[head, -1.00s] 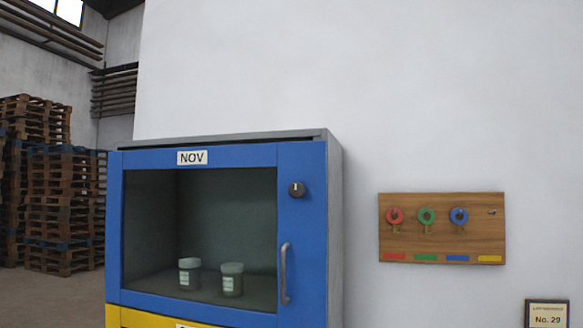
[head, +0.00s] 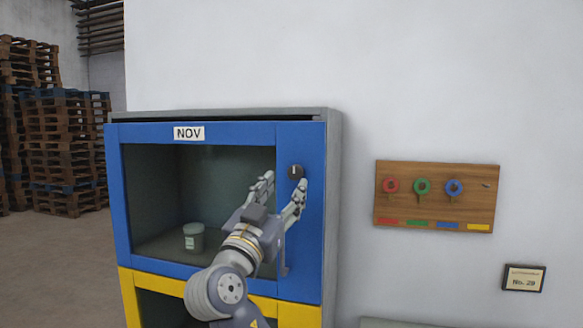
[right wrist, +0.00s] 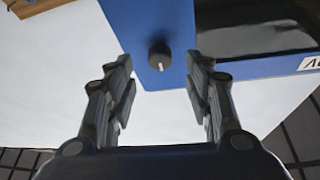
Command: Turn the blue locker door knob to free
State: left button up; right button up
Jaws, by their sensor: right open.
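The blue locker door (head: 312,230) is shut, with a window and a NOV label. Its dark round knob (head: 295,172) is near the door's upper right, with a pale line on its face that looks about upright. My right gripper (head: 284,182) is open in front of the door, its fingertips close to the knob. In the right wrist view the knob (right wrist: 160,56) lies between and beyond the open fingers (right wrist: 160,82), with nothing held. The gap to the knob is hard to judge. The door handle (head: 284,258) is partly hidden by my right arm. My left gripper is out of view.
A yellow door (head: 300,312) is below the blue one. A white jar (head: 193,237) stands behind the glass. On the wall to the right hang a wooden board (head: 400,212) with coloured ring tags and a No. 29 plaque (head: 524,278). Pallets (head: 65,140) are stacked far left.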

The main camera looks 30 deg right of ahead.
aim_at(294, 175)
jog(key=p+x, duration=0.1)
jog(key=x, duration=0.3)
jog(key=shift+d+r+p, duration=0.15)
jog(key=shift+r+p, duration=0.1)
jog(key=shift+p, duration=0.1)
jog(key=shift+w+d, duration=0.35)
jog(key=c, duration=1.1)
